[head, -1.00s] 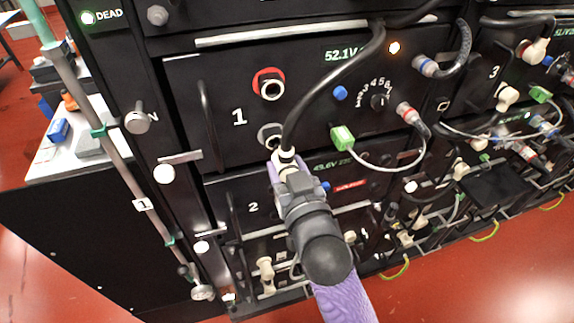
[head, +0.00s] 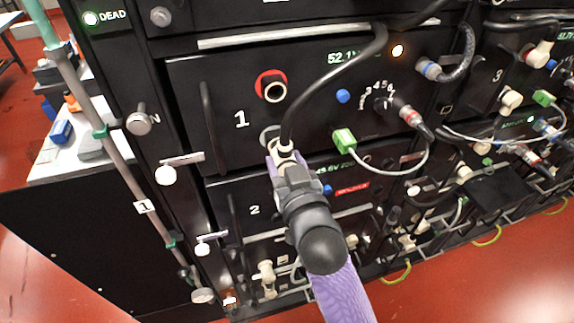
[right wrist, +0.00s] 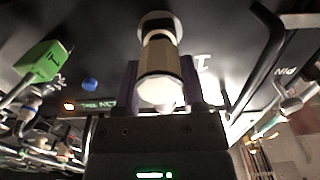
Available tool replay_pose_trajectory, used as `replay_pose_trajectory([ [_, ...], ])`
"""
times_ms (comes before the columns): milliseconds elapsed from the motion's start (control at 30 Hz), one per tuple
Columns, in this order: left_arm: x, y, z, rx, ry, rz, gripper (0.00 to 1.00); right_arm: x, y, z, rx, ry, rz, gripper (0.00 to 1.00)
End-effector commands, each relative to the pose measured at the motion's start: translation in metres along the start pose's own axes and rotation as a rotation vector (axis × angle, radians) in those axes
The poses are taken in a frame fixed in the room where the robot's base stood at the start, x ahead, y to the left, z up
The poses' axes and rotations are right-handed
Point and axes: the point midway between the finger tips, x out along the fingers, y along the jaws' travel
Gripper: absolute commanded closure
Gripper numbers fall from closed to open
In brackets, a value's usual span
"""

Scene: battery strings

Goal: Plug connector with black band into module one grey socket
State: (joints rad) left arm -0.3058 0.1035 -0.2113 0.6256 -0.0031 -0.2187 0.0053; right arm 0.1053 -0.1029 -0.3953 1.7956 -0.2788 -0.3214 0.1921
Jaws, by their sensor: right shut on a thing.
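The cream connector (head: 283,147) is held by my right gripper (head: 285,163) at the front of module one (head: 215,95), its black cable rising from it. In the right wrist view the connector (right wrist: 159,75) sits between my two fingers (right wrist: 160,92), with a dark band near its far end. The grey socket (head: 267,135) is partly hidden behind the connector and cable. In the wrist view the connector's far end meets or overlaps the round socket (right wrist: 158,22); I cannot tell how far it is inserted. My left gripper is not in view.
Module one's red-ringed socket (head: 272,86) is open above. A vertical handle (head: 210,128) stands to the left. Module two (head: 250,212) lies below.

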Motion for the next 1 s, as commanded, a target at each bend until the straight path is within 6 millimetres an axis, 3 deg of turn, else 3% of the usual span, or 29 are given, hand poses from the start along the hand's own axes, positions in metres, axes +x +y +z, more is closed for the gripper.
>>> replay_pose_trajectory([
  [733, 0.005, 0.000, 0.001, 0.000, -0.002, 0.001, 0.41, 0.018, 0.000, 0.000, 0.000, 0.001, 0.000, 1.00],
  [767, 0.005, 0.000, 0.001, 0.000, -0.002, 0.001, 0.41, 0.018, 0.000, 0.000, 0.000, 0.001, 0.000, 0.41],
  [933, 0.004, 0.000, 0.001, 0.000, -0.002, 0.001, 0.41, 0.018, 0.000, 0.000, 0.000, 0.001, 0.000, 0.06],
  [1000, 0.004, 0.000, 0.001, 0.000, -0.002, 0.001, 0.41, 0.018, 0.000, 0.000, 0.000, 0.001, 0.000, 0.06],
])
